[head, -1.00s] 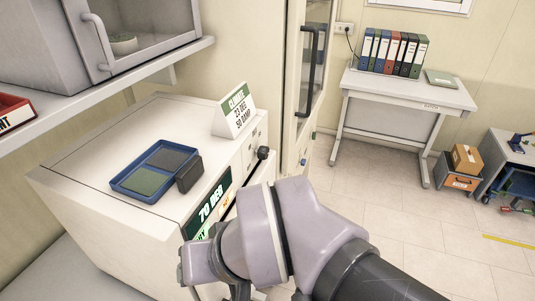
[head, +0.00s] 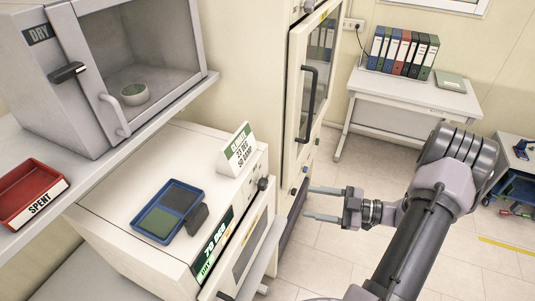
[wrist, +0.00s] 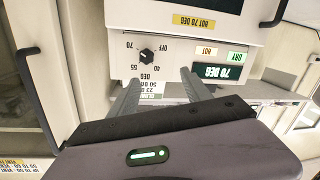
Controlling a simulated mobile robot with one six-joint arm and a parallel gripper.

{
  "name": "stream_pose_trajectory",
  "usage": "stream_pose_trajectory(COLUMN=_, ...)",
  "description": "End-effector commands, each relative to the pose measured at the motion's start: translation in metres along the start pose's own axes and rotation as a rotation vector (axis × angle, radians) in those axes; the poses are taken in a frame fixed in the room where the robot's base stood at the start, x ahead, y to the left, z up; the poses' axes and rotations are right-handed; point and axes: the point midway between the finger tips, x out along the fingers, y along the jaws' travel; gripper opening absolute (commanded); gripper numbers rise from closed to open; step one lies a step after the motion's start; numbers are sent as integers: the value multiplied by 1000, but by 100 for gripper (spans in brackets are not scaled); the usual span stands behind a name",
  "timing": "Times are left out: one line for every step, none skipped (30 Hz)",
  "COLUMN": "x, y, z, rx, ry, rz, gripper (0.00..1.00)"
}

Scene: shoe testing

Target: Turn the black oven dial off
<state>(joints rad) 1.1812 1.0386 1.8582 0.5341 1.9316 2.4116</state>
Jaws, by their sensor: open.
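The black oven dial (head: 262,184) sticks out of the right end of the white oven's (head: 110,195) front. In the wrist view, which is upside down, the dial (wrist: 147,57) is ringed by the marks OFF, 40, 55 and 70. I cannot tell surely which mark it points to. The oven's display (wrist: 219,72) reads 70 DEG. My gripper (head: 309,203) is open and empty, in front of the oven and apart from the dial. In the wrist view my gripper's fingertips (wrist: 160,74) spread below the dial and slightly right of it.
A tall cabinet with a black handle (head: 309,92) stands right of the oven. A blue tray (head: 136,222) and a CLIMATE sign (head: 238,151) sit on top of the oven. A shelf with a red SPENT bin (head: 28,193) is at left. Floor to the right is open.

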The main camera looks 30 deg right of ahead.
Motion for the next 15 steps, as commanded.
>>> stream_pose_trajectory(x=-13, y=3, z=6, rx=121, ry=22, rz=70, gripper=57)
stream_pose_trajectory(x=-18, y=4, z=11, rx=177, ry=34, rz=102, gripper=57)
stream_pose_trajectory(x=-22, y=5, z=16, rx=230, ry=47, rz=129, gripper=57)
stream_pose_trajectory(x=-24, y=6, z=18, rx=254, ry=54, rz=142, gripper=57)
stream_pose_trajectory(x=-23, y=6, z=20, rx=269, ry=58, rz=149, gripper=57)
stream_pose_trajectory(x=-18, y=7, z=20, rx=277, ry=60, rz=150, gripper=57)
stream_pose_trajectory(x=-13, y=7, z=20, rx=277, ry=60, rz=148, gripper=57)
stream_pose_trajectory(x=-6, y=8, z=19, rx=276, ry=59, rz=147, gripper=57)
stream_pose_trajectory(x=4, y=9, z=18, rx=275, ry=59, rz=145, gripper=57)
stream_pose_trajectory(x=13, y=10, z=18, rx=275, ry=59, rz=143, gripper=57)
stream_pose_trajectory(x=22, y=12, z=17, rx=274, ry=59, rz=143, gripper=57)
stream_pose_trajectory(x=35, y=13, z=16, rx=274, ry=58, rz=141, gripper=57)
stream_pose_trajectory(x=44, y=15, z=16, rx=273, ry=58, rz=141, gripper=57)
stream_pose_trajectory(x=53, y=16, z=16, rx=273, ry=58, rz=141, gripper=57)
stream_pose_trajectory(x=66, y=18, z=15, rx=273, ry=58, rz=141, gripper=57)
